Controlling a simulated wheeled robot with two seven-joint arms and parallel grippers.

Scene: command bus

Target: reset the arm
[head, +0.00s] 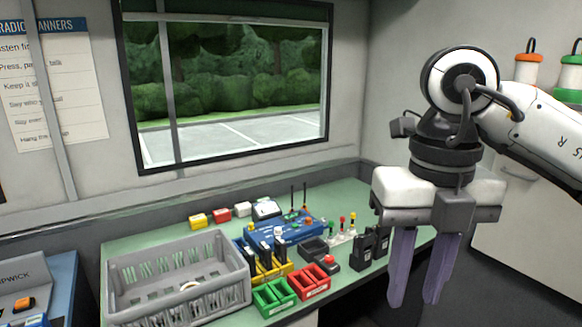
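My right arm (540,120) comes in from the right edge, and its wrist is bent so the gripper hangs down. My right gripper (415,300) has two purple fingers pointing down with a gap between them. It is open and nothing is between the fingers. It hangs in front of the right end of the green counter (345,197), in front of and to the right of the black radios (368,248). It hides part of the counter's right end. My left gripper is not in view.
On the counter are a grey crate (180,309), a green bin (274,297), a red bin (310,283), a yellow rack (262,262) with dark radios, and a blue unit (290,229). A window (230,85) is behind. The upper middle space is free.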

